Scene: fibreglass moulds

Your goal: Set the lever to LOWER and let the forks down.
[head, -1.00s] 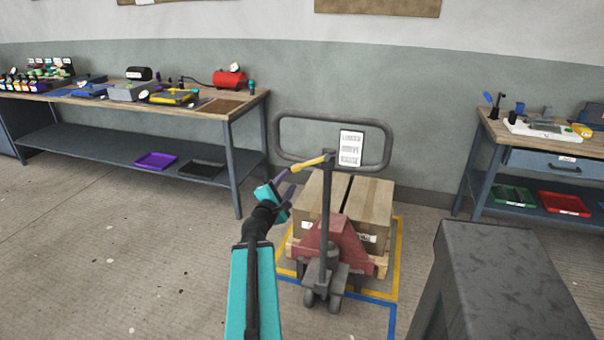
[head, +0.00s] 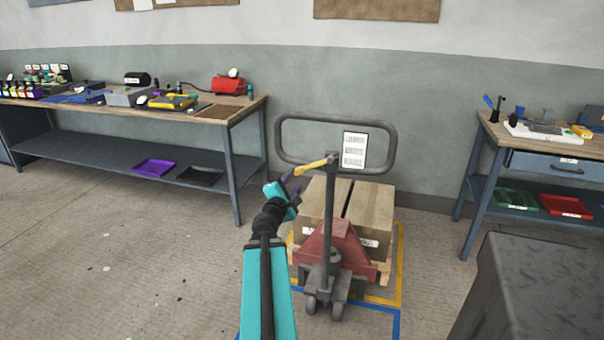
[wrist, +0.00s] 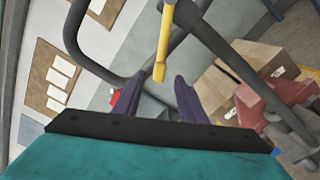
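The pallet truck's yellow lever (head: 312,166) sticks out to the left from the top of its dark column (head: 329,215), below the looped handle (head: 385,143). My gripper (head: 292,183) is at the lever's free end, with its purple fingers close to it. In the wrist view the lever (wrist: 163,45) points down to the gap between the spread fingers of my gripper (wrist: 158,92). The fingers are open; I cannot tell whether either touches the lever. The forks are hidden under the pallet (head: 384,272) and its cardboard boxes (head: 368,212).
A white label card (head: 354,149) hangs on the handle. Yellow and blue floor lines (head: 398,270) surround the truck. A workbench (head: 232,112) stands at left, another bench (head: 484,140) at right, and a dark grey block (head: 540,280) at front right. Floor at left is clear.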

